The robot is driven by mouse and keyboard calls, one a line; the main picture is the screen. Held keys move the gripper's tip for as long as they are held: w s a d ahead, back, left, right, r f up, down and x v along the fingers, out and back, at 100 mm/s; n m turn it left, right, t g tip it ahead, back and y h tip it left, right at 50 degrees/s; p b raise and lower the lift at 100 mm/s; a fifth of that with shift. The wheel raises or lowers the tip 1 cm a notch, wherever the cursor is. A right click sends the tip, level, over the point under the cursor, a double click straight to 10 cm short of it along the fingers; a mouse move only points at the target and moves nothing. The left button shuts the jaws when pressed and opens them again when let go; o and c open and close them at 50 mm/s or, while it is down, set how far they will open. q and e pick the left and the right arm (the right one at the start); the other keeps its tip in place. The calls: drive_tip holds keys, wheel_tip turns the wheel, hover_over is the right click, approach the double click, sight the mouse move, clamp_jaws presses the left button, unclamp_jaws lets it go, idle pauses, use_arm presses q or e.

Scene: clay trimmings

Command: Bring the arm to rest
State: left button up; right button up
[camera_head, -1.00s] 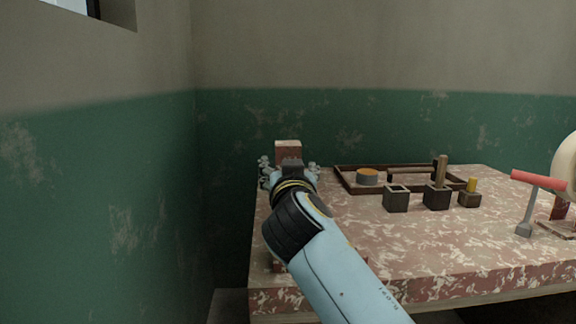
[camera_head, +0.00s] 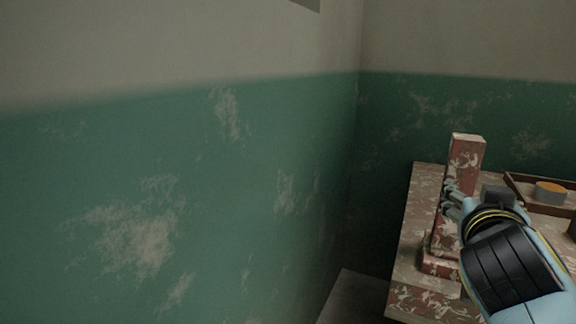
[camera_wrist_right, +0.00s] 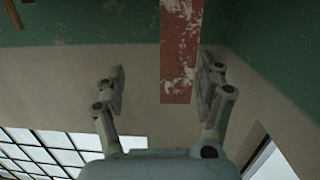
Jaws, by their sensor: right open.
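My right gripper (camera_head: 452,197) is at the right of the head view, over the left end of the table. It is open, with nothing held between its fingers. It also shows in the right wrist view (camera_wrist_right: 165,88), with its two fingers spread apart. A red and white mottled post (camera_head: 467,153) stands upright behind the gripper in the head view, partly hidden by it. In the wrist view the post (camera_wrist_right: 180,45) appears in the gap between the fingers; I cannot tell how far away it is. My left gripper is not in view.
The mottled table (camera_head: 412,275) lies at the lower right. A green and grey wall (camera_head: 180,200) fills the left.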

drive_tip(key=s+f+n+g+y, duration=0.3)
drive_tip(key=s+f+g+y, duration=0.15)
drive_tip(key=s+f, duration=0.8)
drive_tip(key=s+a+f+n+g+y, duration=0.2)
drive_tip(key=s+a+f+g, duration=0.1)
drive_tip(key=s, duration=0.5)
drive_tip(key=s+a+f+n+g+y, duration=0.2)
drive_tip(key=s+a+f+g, duration=0.15)
drive_tip(key=s, duration=0.35)
drive_tip(key=s+d+f+g+p, duration=0.1)
drive_tip(key=s+f, duration=0.1)
drive_tip(key=f, duration=0.9)
drive_tip(key=s+d+f, duration=0.1)
drive_tip(key=d+f, duration=0.1)
drive_tip(key=f, duration=0.9)
drive_tip(key=s+d+f+g+p, duration=0.1)
drive_tip(key=s+f, duration=1.3)
drive_tip(key=s, duration=0.5)
drive_tip(key=shift+f, duration=0.2)
drive_tip(key=shift+s, duration=0.1)
